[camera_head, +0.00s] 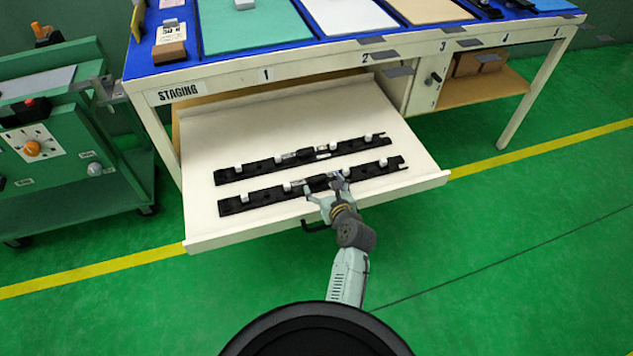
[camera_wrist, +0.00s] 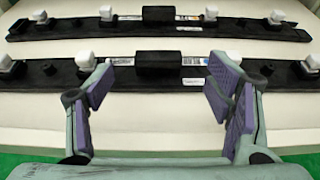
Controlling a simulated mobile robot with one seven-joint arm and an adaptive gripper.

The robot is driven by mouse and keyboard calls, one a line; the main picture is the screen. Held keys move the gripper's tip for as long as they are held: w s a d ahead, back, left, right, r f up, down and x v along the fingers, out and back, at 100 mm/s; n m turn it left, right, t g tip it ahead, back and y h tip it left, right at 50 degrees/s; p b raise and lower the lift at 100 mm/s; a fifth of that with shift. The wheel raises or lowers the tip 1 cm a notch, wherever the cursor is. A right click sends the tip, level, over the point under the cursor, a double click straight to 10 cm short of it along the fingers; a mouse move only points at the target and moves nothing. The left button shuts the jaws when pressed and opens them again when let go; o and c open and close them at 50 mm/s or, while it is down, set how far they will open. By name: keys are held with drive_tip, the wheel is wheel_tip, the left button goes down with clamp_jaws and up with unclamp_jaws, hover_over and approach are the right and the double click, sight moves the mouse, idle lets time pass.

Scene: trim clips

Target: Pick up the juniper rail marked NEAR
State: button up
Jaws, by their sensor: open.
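Two long black rails with white clips lie parallel in an open white drawer (camera_head: 290,122). The front rail (camera_head: 268,194) is closer to the drawer's front edge, and the back rail (camera_head: 262,167) lies behind it. In the wrist view the front rail (camera_wrist: 45,78) crosses the middle and the back rail (camera_wrist: 70,28) runs along the top. Each has a raised black block near its middle and small labels too small to read, so no NEAR marking is legible. My gripper (camera_wrist: 163,88) is open and empty, its fingers on either side of the front rail's central block (camera_wrist: 158,64).
The blue-topped table (camera_head: 300,50) marked STAGING stands above the drawer, with numbered bays along its edge. A green cart (camera_head: 55,150) with knobs stands at the left. The drawer's front lip (camera_head: 215,242) and dark handle (camera_head: 314,226) are near my gripper.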

sight(318, 178)
drive_tip(key=x, duration=0.5)
drive_tip(key=shift+s+f, duration=0.1)
drive_tip(key=shift+f, duration=0.1)
drive_tip(key=shift+c, duration=0.4)
drive_tip(key=c, duration=1.4)
drive_tip(key=shift+r, duration=0.1)
